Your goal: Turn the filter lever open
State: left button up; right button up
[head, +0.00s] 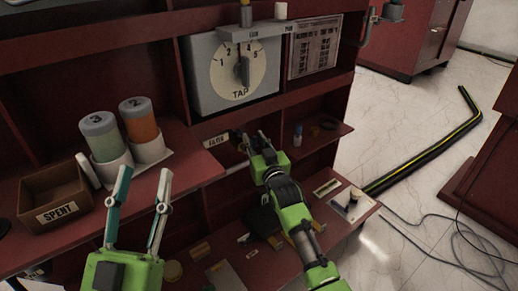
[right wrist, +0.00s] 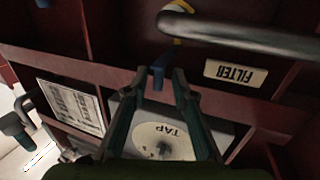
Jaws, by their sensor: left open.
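The FILTER label (head: 215,141) is on the red cabinet below the tap dial, and it shows upside down in the right wrist view (right wrist: 236,73). A small blue lever (right wrist: 158,77) hangs near a grey pipe (right wrist: 245,37) beside that label. My right gripper (right wrist: 159,73) is open, with the blue lever appearing between its fingertips; contact cannot be told. In the head view my right gripper (head: 250,136) is in front of the cabinet beside the label and hides the lever. My left gripper (head: 144,169) is open and empty, at the lower left.
The tap dial (head: 238,73) is above my right gripper. Two numbered canisters (head: 100,135) (head: 139,120) and a SPENT box (head: 55,195) stand on the left shelf. Small items lie on the lower shelf. A black-yellow floor strip (head: 425,150) and cables (head: 425,235) are at right.

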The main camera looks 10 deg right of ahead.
jog(key=s+d, duration=0.1)
jog(key=s, duration=1)
jog(key=shift+s+d, duration=0.25)
jog(key=shift+d, duration=0.05)
jog(key=shift+f, duration=0.1)
